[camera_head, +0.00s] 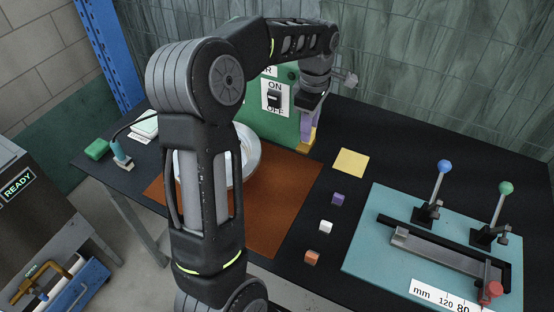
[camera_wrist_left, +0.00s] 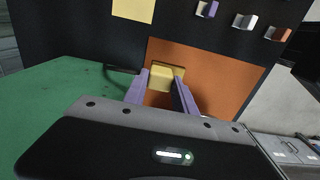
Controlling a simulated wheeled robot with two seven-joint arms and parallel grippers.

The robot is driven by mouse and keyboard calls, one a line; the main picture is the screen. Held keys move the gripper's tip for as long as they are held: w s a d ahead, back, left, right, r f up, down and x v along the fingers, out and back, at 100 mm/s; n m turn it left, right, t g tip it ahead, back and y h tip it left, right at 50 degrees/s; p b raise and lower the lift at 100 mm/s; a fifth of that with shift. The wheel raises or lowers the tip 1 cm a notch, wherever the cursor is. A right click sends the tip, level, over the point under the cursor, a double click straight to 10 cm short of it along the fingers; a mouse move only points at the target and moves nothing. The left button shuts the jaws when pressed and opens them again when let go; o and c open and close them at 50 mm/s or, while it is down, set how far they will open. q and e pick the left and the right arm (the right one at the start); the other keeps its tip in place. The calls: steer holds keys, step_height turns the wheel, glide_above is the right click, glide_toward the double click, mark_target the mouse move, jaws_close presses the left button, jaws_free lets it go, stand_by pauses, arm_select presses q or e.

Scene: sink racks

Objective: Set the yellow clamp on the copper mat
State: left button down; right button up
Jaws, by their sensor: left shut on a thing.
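My left gripper (camera_head: 310,134) reaches over the table's back part, with its purple fingers pointing down. It is shut on the yellow clamp (camera_head: 305,147), which shows at the fingertips. In the left wrist view the yellow clamp (camera_wrist_left: 166,76) sits between the purple fingers (camera_wrist_left: 162,90). The copper mat (camera_head: 275,215) lies flat on the black table, partly hidden by my left arm. The clamp appears over the mat's back right corner; in the wrist view it overlaps the mat (camera_wrist_left: 225,72). I cannot tell whether it touches. My right gripper is not in view.
A white round dish (camera_head: 247,150) stands on the mat, mostly behind my arm. A green switch panel (camera_head: 265,118) rises behind. A yellow square (camera_head: 351,162) and purple (camera_head: 338,199), white (camera_head: 326,227) and orange (camera_head: 312,257) blocks lie right. A teal lever plate (camera_head: 375,262) is beyond.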

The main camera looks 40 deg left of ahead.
arm_select(q)
step_height(320, 180, down, 6)
steer(key=shift+r+p, duration=0.15)
steer(key=shift+p, duration=0.35)
step_height(320, 180, down, 4)
steer(key=shift+r+p, duration=0.2)
steer(key=shift+p, duration=0.25)
steer(key=shift+f, duration=0.1)
steer(key=shift+f, duration=0.1)
steer(key=c, duration=1.5)
jaws_free()
steer(key=shift+f, duration=0.1)
steer(key=o, duration=0.5)
